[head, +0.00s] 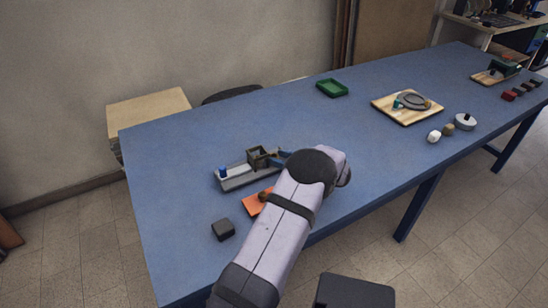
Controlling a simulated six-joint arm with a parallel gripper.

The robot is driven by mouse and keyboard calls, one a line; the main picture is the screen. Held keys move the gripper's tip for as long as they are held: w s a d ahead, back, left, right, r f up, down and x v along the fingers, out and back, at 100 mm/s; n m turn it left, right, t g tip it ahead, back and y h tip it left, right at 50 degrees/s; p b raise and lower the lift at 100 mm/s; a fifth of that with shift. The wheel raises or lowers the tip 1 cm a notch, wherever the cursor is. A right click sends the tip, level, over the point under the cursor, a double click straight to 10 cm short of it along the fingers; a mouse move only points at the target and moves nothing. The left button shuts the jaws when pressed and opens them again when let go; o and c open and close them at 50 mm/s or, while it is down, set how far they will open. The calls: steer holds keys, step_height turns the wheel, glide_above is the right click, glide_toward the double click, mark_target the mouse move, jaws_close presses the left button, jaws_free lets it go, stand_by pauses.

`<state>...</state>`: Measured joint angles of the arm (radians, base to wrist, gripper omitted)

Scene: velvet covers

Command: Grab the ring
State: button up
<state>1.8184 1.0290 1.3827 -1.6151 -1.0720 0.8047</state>
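I cannot clearly pick out a small ring in the head view. A grey, ring-like round piece (413,97) lies on a light wooden board (388,111) toward the right; whether it is a ring or a dish is unclear. A small teal thing and a small brown thing are at it. My arm reaches up from the bottom over the table's near edge, far to the left of that board. My gripper (279,157) is mostly hidden behind the arm's wrist, beside a grey tray (236,182). Its fingers are too small and covered to judge.
The grey tray holds a blue item and an olive box (258,154). An orange pad (252,207) with a brown piece and a black block (223,230) lie nearby. A green tray (332,88) stands at the back. The blue table's (180,145) left and middle have free room.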

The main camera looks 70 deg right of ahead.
steer(key=c, duration=0.6)
step_height(320, 180, up, 10)
stand_by(0.4)
steer(key=shift+w, duration=0.1)
